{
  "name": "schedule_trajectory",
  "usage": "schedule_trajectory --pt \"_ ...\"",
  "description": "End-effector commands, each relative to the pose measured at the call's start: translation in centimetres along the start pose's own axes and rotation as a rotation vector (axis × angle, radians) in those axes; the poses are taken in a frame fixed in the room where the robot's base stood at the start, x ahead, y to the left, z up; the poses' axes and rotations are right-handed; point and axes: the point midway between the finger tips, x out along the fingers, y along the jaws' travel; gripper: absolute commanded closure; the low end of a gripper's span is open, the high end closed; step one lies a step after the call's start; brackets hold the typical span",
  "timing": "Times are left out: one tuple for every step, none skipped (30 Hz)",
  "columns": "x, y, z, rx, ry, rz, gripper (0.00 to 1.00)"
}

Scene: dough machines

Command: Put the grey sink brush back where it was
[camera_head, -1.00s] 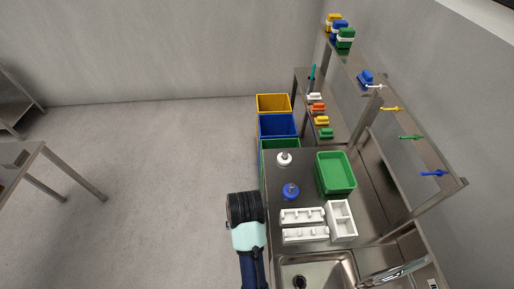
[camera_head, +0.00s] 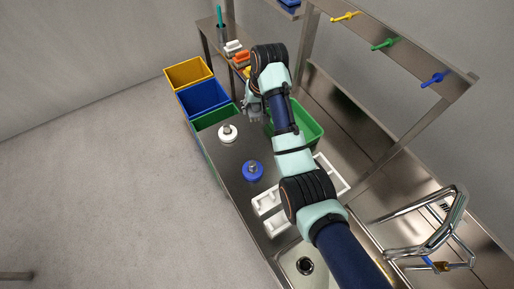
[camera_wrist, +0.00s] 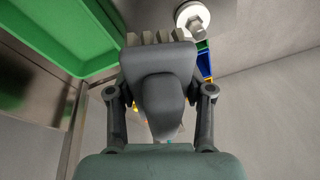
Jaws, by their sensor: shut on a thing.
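The grey sink brush (camera_wrist: 160,95) fills the middle of the wrist view, its pale bristles (camera_wrist: 160,38) along the upper edge. My gripper (camera_wrist: 159,98) is shut on it, one finger on each side. In the head view my gripper (camera_head: 254,110) hangs over the far end of the steel counter, left of the green tray (camera_head: 313,132); the brush is too small to make out clearly there. The white holders (camera_head: 269,201) on the counter are partly hidden by my arm. The brush's former place cannot be told for sure.
A white round piece (camera_head: 227,134) and a blue one (camera_head: 252,172) stand on the counter. Yellow (camera_head: 188,73), blue (camera_head: 203,98) and green bins line its left side. Coloured brushes lie on the far side shelf.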

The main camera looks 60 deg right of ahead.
Motion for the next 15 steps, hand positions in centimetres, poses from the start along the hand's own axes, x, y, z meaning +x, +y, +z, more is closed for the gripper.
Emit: schedule_trajectory --pt "0.5 1.3 -0.3 0.021 0.004 0.004 1.00" --pt "0.4 1.8 -0.5 0.030 0.005 0.006 1.00" --pt "0.3 2.2 -0.7 0.038 0.007 0.008 1.00" --pt "0.3 2.5 -0.7 0.043 0.007 0.009 1.00" --pt "0.2 2.6 -0.8 0.046 0.007 0.009 1.00" --pt "0.2 2.7 -0.8 0.048 0.007 0.010 1.00" --pt "0.2 2.8 -0.8 0.048 0.007 0.010 1.00" --pt "0.2 2.7 -0.8 0.048 0.007 0.010 1.00" --pt "0.5 2.8 -0.7 0.048 0.006 0.010 1.00" --pt "0.9 2.8 -0.6 0.047 0.005 0.010 1.00" --pt "1.5 2.8 -0.4 0.047 0.004 0.010 1.00" --pt "2.5 3.0 -0.1 0.047 0.002 0.010 1.00" --pt "3.4 3.0 0.1 0.047 0.003 0.010 1.00" --pt "4.3 3.2 0.4 0.047 0.001 0.010 1.00" --pt "5.6 3.3 0.7 0.047 0.001 0.010 1.00"
